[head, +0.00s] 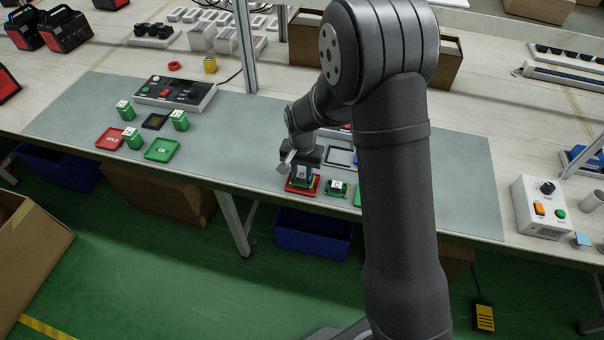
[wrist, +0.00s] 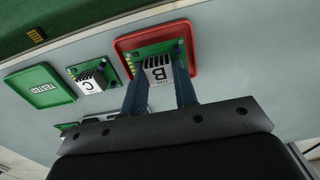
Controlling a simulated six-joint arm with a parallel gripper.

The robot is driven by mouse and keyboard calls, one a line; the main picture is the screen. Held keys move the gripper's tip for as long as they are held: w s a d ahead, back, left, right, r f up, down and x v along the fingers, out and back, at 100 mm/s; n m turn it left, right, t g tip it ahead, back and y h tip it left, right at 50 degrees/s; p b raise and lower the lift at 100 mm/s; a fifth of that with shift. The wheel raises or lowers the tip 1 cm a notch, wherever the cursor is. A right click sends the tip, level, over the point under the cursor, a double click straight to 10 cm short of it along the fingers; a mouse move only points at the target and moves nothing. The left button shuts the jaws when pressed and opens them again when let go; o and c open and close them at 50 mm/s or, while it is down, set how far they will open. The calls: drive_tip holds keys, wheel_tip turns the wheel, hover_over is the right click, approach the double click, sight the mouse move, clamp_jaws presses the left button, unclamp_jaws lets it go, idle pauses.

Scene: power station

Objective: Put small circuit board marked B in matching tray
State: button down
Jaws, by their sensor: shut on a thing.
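My gripper (head: 303,171) points down at the front of the grey mat, shut on the small green circuit board marked B (wrist: 158,70). In the wrist view its two fingers (wrist: 159,60) grip the dark block with the white B label. The board lies within the outline of a red tray (wrist: 150,33), which also shows in the head view (head: 290,187). I cannot tell whether the board touches the tray floor. The tray's marking is hidden. A board marked C (wrist: 88,82) sits beside it, and a green tray marked TESTED (wrist: 40,88) lies beyond that.
Another board (wrist: 64,130) is partly hidden by my gripper. On the mat's left are a red HOLD tray (head: 110,139), a green OK tray (head: 162,149) and several green blocks. A control box (head: 541,208) stands at right. The mat's middle is clear.

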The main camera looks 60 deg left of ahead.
sight(302, 174)
drive_tip(key=shift+f, duration=0.65)
drive_tip(key=shift+f, duration=0.15)
drive_tip(key=c, duration=1.1)
unclamp_jaws()
drive_tip(key=shift+c, duration=0.2)
wheel_tip(302, 174, up, 12)
drive_tip(key=shift+f, duration=3.95)
